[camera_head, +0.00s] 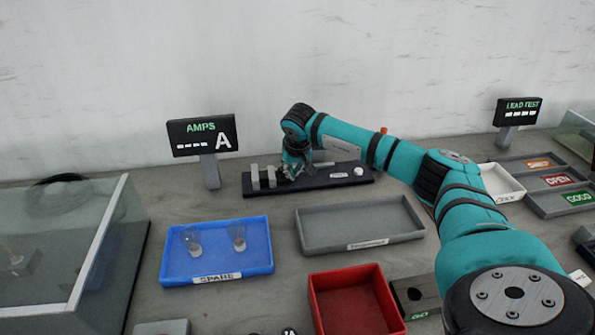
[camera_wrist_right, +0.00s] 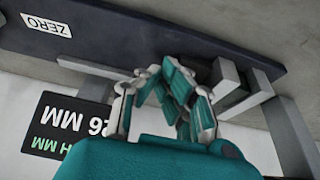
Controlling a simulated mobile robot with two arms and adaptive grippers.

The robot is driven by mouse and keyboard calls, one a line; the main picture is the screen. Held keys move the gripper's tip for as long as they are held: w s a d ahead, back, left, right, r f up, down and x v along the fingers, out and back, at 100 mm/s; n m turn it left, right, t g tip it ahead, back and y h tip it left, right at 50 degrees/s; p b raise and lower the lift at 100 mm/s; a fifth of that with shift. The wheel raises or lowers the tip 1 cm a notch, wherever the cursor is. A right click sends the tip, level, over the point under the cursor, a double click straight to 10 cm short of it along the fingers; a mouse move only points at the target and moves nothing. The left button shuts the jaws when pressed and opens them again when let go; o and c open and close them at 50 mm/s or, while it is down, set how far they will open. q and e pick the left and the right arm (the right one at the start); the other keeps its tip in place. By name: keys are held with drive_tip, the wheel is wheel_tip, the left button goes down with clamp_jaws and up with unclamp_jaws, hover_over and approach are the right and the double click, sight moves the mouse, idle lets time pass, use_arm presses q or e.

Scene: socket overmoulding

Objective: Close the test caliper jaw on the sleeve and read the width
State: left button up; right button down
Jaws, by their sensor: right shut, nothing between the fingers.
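The test caliper is a dark bar (camera_head: 325,180) at the back, with upright grey jaw blocks (camera_head: 255,177) at its left end. In the wrist view its dark base (camera_wrist_right: 150,40) carries a ZERO label, and grey jaw blocks (camera_wrist_right: 250,90) stand right of the fingers. My right gripper (camera_head: 291,172) is shut and empty at the jaws, just right of them; its fingers also show in the wrist view (camera_wrist_right: 168,100). I cannot make out a sleeve between the jaws. My left gripper is not in view.
A blue tray (camera_head: 180,272) labelled SPARE holds two small parts. An empty grey tray (camera_head: 350,238) and a red bin (camera_head: 318,300) are in front. The AMPS display (camera_head: 200,135) stands left of the caliper, and a glass-sided case (camera_head: 100,245) is further left.

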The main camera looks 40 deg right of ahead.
drive_tip(key=shift+a, duration=0.15)
drive_tip(key=shift+s+d, duration=0.2)
drive_tip(key=shift+d, duration=0.15)
drive_tip(key=shift+d+r, duration=0.1)
wheel_tip(320, 180, up, 7)
drive_tip(key=p, duration=0.5)
drive_tip(key=shift+d, duration=0.15)
drive_tip(key=shift+s, duration=0.1)
idle(0.4)
